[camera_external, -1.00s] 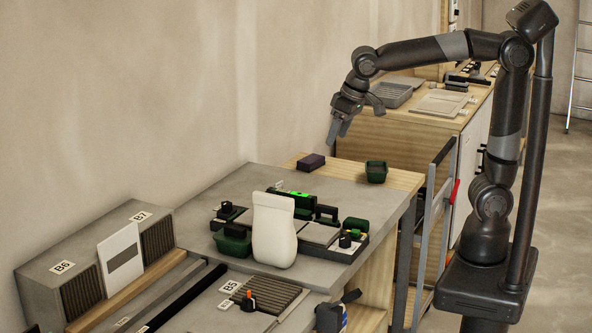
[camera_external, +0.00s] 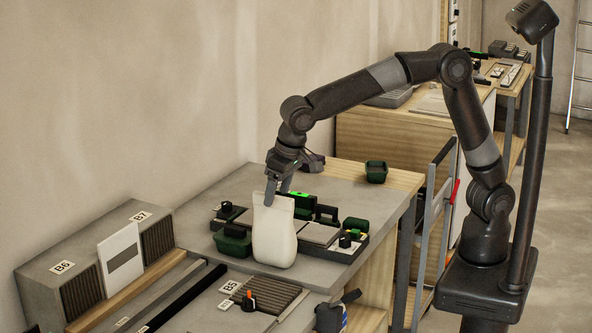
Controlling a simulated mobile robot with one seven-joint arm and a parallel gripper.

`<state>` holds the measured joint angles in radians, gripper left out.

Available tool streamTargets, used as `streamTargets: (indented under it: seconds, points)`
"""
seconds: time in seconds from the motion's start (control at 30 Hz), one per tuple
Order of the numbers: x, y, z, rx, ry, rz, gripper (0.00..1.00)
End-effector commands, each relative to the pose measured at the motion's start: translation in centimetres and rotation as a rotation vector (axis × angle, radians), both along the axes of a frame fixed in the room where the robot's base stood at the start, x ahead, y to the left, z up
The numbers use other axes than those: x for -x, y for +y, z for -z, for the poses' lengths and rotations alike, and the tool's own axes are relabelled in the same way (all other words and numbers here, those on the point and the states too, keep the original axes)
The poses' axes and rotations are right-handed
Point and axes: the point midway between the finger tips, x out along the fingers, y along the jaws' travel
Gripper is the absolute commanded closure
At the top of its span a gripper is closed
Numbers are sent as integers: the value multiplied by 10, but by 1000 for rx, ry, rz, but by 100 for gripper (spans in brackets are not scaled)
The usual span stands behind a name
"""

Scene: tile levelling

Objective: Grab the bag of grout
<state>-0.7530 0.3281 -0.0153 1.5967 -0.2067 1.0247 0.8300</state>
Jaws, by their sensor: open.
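The bag of grout (camera_external: 274,238) looks to be the white, upright bag with a narrowed top, standing near the front edge of the grey worktop (camera_external: 345,200). My gripper (camera_external: 278,190) points down at the bag's top, with its fingers apart. The fingertips overlap the top edge of the bag in this view. I cannot tell whether they touch it or straddle it.
Behind and right of the bag lies a dark tray with grey tiles (camera_external: 318,234) and green and black items. A dark green box (camera_external: 233,240) stands close on its left.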

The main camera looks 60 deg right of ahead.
Motion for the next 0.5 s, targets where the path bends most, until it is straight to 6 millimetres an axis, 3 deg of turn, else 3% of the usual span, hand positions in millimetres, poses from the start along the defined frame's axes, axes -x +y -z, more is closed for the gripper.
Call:
streamTargets:
  seconds: [0.23, 0.5]
  points:
    - [-4, 2, 16, 1, 1, -1, 35]
    - [-14, 6, 53, 1, 1, -1, 35]
